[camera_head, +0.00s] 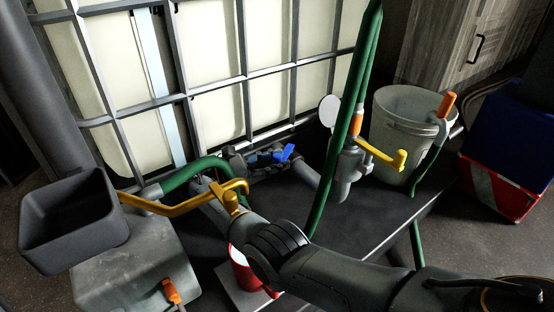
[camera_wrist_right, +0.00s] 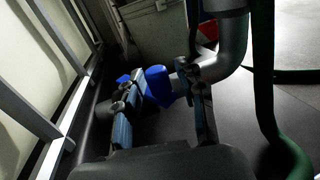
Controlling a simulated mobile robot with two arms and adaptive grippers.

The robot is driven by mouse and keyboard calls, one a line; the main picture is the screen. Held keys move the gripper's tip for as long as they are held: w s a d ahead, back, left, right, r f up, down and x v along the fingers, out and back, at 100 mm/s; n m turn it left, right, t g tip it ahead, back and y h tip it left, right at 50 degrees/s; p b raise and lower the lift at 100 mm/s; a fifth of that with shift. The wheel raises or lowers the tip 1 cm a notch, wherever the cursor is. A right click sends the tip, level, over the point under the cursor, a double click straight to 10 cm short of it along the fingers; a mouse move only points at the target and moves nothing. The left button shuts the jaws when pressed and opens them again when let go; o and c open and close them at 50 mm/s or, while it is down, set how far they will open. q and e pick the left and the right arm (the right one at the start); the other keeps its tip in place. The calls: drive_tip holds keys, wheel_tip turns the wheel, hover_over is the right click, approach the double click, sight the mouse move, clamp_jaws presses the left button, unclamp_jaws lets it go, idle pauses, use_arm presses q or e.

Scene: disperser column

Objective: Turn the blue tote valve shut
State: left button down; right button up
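The blue valve handle (camera_head: 287,152) sits low at the front of the caged tote (camera_head: 215,45), with dark valve parts beside it. In the right wrist view the blue handle (camera_wrist_right: 160,85) lies ahead, between and just beyond my finger ends. My right gripper (camera_head: 273,157) reaches in from the left of the handle, close to the cage. In the wrist view its two fingers (camera_wrist_right: 165,80) stand apart, one on each side of the blue handle. I cannot tell whether either finger touches it. My left gripper is not in view.
A green hose (camera_head: 340,125) and a grey pipe fitting with a yellow lever (camera_head: 382,155) stand right of the valve. Another yellow handle (camera_head: 165,207) is at the left.

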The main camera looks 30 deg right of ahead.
drive_tip(key=shift+d+r, duration=0.15)
drive_tip(key=shift+r, duration=0.05)
wheel_tip(320, 180, up, 10)
drive_tip(key=shift+f, duration=0.15)
idle(0.4)
